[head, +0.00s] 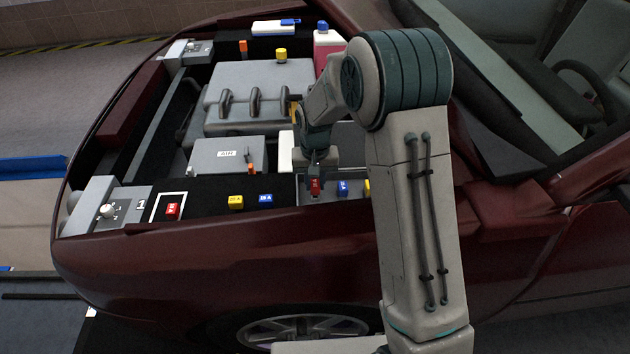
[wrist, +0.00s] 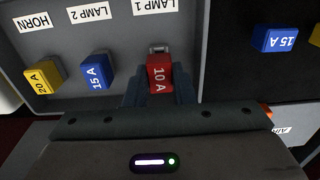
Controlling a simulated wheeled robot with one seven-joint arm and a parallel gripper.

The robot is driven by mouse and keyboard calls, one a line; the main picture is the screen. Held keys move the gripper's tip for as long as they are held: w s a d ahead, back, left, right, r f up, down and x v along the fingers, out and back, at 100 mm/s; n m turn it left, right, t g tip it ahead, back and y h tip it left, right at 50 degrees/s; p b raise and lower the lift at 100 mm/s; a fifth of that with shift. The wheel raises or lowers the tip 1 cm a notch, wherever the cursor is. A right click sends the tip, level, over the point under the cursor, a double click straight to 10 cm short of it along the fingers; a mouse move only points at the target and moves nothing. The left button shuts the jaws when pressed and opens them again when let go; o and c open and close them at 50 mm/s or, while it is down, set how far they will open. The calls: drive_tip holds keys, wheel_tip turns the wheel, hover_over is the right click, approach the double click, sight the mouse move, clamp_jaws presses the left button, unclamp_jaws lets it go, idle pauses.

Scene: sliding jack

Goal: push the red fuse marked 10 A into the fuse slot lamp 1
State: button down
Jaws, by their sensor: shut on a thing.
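The red fuse marked 10 A (wrist: 160,75) is between the two fingers of my gripper (wrist: 160,92), which is shut on it. It also shows under my gripper in the head view (head: 315,187). The fuse is in line with the LAMP 1 label (wrist: 155,6) on the grey fuse box (wrist: 122,38). A small metal-edged part, seemingly the lamp 1 slot (wrist: 158,47), shows at the fuse's far end. I cannot tell whether the fuse is in it. A blue 15 A fuse (wrist: 96,76) sits under LAMP 2 and a yellow 20 A fuse (wrist: 42,77) under HORN.
Another red fuse (head: 172,209) lies in a white outlined square. A loose yellow fuse (head: 236,202) and blue fuse (head: 265,199) lie on the black ledge. The grey AIR box (head: 228,156) stands behind them. The car's red fender (head: 250,232) runs along the front.

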sight(315, 184)
drive_tip(key=shift+f+b, duration=0.4)
drive_tip(key=shift+f, duration=0.2)
drive_tip(key=c, duration=1.1)
unclamp_jaws()
drive_tip(key=shift+c, duration=0.2)
wheel_tip(315, 184, up, 14)
drive_tip(key=shift+s+f, duration=0.1)
